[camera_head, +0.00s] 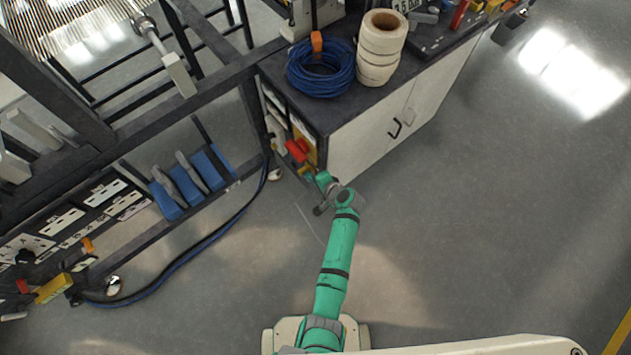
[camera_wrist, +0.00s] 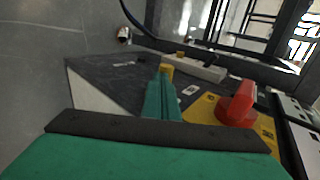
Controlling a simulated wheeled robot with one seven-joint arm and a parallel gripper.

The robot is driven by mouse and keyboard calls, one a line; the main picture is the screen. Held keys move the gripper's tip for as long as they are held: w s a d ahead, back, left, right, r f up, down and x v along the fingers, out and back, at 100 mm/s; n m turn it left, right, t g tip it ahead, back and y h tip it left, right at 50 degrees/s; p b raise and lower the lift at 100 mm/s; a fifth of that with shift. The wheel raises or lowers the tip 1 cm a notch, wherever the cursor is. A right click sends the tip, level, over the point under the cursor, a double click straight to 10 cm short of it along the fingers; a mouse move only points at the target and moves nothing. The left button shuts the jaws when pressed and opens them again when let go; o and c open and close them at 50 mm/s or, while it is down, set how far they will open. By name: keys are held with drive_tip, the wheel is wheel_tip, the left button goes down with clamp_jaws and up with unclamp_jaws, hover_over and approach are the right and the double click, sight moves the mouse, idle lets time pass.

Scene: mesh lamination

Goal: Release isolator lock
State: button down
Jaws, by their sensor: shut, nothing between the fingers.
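The isolator's red rotary handle (camera_head: 296,150) sits on a yellow plate (camera_head: 310,154) on the end face of the cabinet. In the wrist view the red handle (camera_wrist: 238,106) and yellow plate (camera_wrist: 203,108) are right of my gripper (camera_wrist: 163,84). My gripper is shut and empty, its teal fingers pointing at the dark panel. A small yellow piece (camera_wrist: 166,70) shows just beyond the fingertips; I cannot tell whether they touch it or whether it is the lock. In the head view my gripper (camera_head: 319,180) is low beside the cabinet's front corner, below the red handle.
The white cabinet (camera_head: 372,140) carries a blue cable coil (camera_head: 321,75) and stacked cream rolls (camera_head: 380,50). A dark machine frame (camera_head: 190,95) stands left, with blue-tipped parts (camera_head: 190,182) and a cable (camera_head: 190,258) on the floor. The grey floor (camera_head: 480,220) at right is clear.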

drive_tip(key=shift+w+a, duration=0.15)
drive_tip(key=w+a, duration=0.2)
drive_tip(key=shift+w, duration=0.35)
drive_tip(key=shift+d, duration=0.15)
drive_tip(key=shift+s+d, duration=0.15)
drive_tip(key=shift+s, duration=0.15)
approach(302, 169)
drive_tip(key=s+d, duration=0.1)
drive_tip(key=s+d+r, duration=0.1)
drive_tip(key=s, duration=0.1)
drive_tip(key=s+d+r, duration=0.1)
drive_tip(key=shift+s, duration=0.15)
idle(0.6)
